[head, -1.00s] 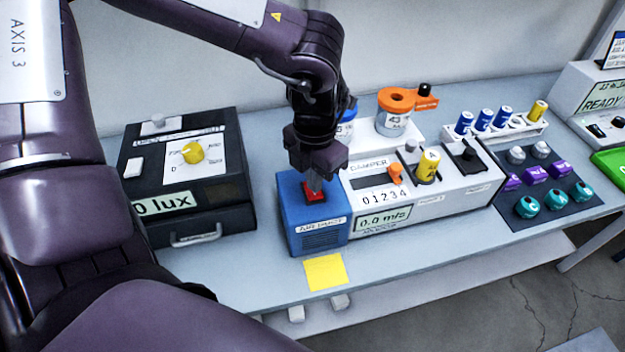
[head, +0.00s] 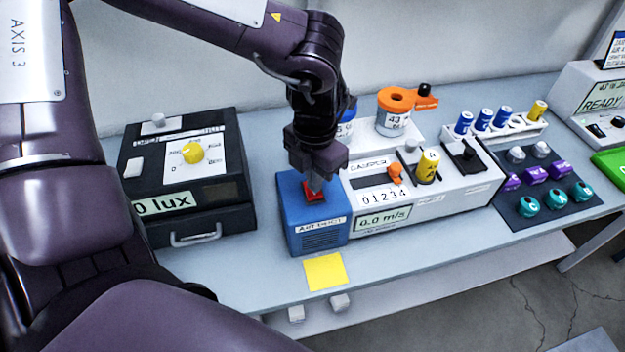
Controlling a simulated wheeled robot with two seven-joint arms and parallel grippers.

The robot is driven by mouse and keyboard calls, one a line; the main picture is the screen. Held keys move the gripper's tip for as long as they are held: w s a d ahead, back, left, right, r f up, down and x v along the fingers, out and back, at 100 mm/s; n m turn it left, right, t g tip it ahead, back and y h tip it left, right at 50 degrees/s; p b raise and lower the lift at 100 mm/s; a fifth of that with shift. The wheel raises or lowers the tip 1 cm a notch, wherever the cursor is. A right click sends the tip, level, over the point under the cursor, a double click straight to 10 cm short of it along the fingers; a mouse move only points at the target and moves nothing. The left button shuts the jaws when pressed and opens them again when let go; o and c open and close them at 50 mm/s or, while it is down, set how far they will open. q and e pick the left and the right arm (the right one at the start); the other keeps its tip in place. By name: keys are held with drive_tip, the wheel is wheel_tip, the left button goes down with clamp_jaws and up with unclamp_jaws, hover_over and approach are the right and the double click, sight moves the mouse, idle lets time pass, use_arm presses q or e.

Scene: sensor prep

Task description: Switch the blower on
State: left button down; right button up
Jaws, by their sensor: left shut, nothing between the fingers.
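The blower is a blue box (head: 322,239) on the bench in the head view, with a white label on its front and a red rocker switch (head: 322,197) on top. My left gripper (head: 315,185) is shut and empty, pointing down with its fingertips at the red switch. The fingertips hide part of the switch, and I cannot tell whether they touch it or which way it is set. The white damper unit (head: 425,207) to the right has a display (head: 382,220) reading 0.0 m/s. My right gripper is not in view.
A black lux box (head: 215,212) with a yellow knob stands to the left. A yellow note (head: 325,272) lies in front of the blower. Blue and yellow cylinders (head: 483,120) stand in a rack at the right, behind a dark tray (head: 530,227) of colored parts.

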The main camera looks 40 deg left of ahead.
use_arm(q)
drive_tip(key=shift+f, duration=0.1)
idle(0.7)
drive_tip(key=shift+f+b, duration=0.85)
drive_tip(key=shift+b, duration=0.15)
idle(0.3)
drive_tip(key=shift+r, duration=0.1)
drive_tip(key=shift+r+p, duration=0.6)
drive_tip(key=shift+r, duration=0.35)
drive_tip(key=shift+r+p, duration=1.35)
drive_tip(key=shift+r, duration=1.15)
drive_tip(key=shift+f, duration=0.1)
